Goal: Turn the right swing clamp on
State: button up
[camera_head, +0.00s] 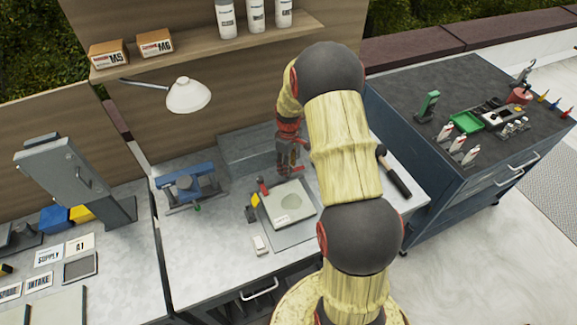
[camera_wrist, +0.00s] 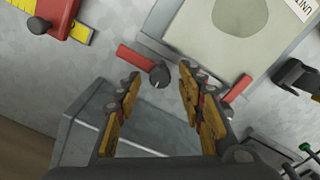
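In the wrist view, a swing clamp with a red lever (camera_wrist: 133,57) and a dark round pivot (camera_wrist: 159,75) shows between and beyond my fingers. Its lever points up-left, off the pale unit plate (camera_wrist: 205,45). My gripper (camera_wrist: 158,92) is open and empty, its fingers apart on both sides of the pivot; contact is not visible. A second red lever (camera_wrist: 238,88) is partly behind the right finger. In the head view my gripper (camera_head: 288,163) is at the back edge of the plate (camera_head: 291,201); the left clamp (camera_head: 264,187) shows there. My arm hides the right side.
A grey step block (camera_head: 247,147) stands behind the plate. A blue vise-like fixture (camera_head: 188,186) and a lamp (camera_head: 188,95) are to the left. A hammer (camera_head: 396,178) lies at the right. A red and yellow item (camera_wrist: 60,15) is at the wrist view's upper left.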

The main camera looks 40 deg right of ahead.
jog(key=shift+c, duration=0.9)
jog(key=c, duration=0.7)
grip_shut()
jog(key=shift+m, duration=0.3)
jog(key=m+p, duration=0.1)
jog(key=m, duration=0.2)
jog(key=shift+r+m, duration=0.1)
jog(key=shift+m, duration=0.3)
jog(key=m, duration=0.4)
jog(key=shift+m+p, duration=0.3)
jog(key=shift+p, duration=0.05)
jog(key=m, duration=0.4)
jog(key=shift+d, duration=0.1)
jog(key=shift+m+p, duration=0.45)
jog(key=shift+m, duration=2.05)
